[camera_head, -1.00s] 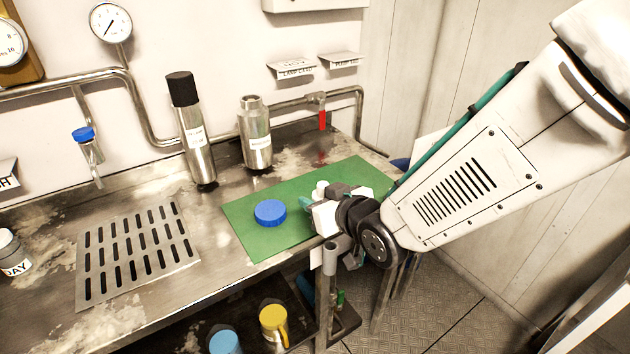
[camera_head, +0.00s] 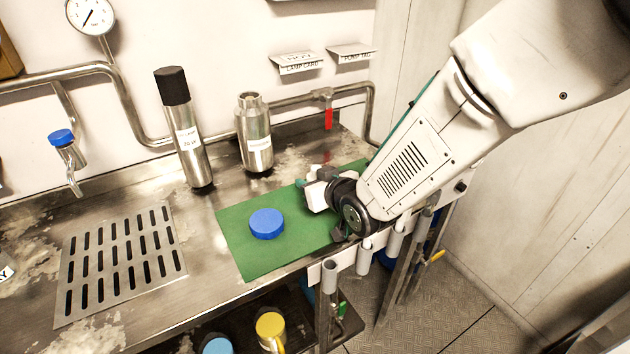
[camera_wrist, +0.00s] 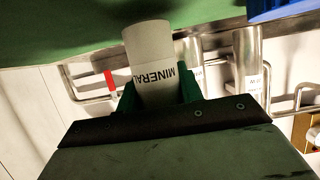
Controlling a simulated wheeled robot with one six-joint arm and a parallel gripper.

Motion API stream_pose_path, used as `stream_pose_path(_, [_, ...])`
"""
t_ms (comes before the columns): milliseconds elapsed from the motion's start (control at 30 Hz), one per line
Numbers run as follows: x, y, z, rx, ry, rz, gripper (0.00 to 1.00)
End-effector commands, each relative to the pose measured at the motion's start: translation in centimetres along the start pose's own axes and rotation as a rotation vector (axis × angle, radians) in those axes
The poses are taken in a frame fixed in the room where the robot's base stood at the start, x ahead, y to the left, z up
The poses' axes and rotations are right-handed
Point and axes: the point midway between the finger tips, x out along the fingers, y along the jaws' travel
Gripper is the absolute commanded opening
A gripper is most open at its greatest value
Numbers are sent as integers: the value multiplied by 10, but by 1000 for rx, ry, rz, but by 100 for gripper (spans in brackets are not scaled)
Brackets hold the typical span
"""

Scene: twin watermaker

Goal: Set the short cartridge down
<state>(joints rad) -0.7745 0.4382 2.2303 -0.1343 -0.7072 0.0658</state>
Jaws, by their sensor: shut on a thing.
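My gripper (camera_head: 312,188) is over the back right part of the green mat (camera_head: 255,262). In the wrist view my gripper (camera_wrist: 154,92) has its green fingers shut on a pale, round cartridge (camera_wrist: 150,45) lettered MINERAL. The cartridge's free end points toward the mat. I cannot tell whether it touches the mat.
A blue round lid (camera_head: 266,223) lies on the mat, left of my gripper. Two steel cylinders (camera_head: 191,145) (camera_head: 254,135) stand behind the mat. White tubes (camera_head: 361,256) line the bench's front edge. A slotted drain plate (camera_head: 62,318) is at left. The mat's front left is clear.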

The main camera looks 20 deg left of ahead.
Motion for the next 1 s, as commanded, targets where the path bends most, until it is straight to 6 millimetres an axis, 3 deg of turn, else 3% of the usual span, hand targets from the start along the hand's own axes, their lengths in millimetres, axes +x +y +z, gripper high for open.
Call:
stream_pose_path(400, [3, 3, 10, 1, 1, 4, 10])
stream_pose_path(433, [3, 3, 10, 1, 0, 4, 42])
stream_pose_path(500, [3, 3, 10, 1, 0, 4, 58])
stream_pose_path(833, [2, 3, 6, 1, 2, 4, 58])
stream_pose_path(1000, [-21, 3, 6, 2, 1, 5, 58])
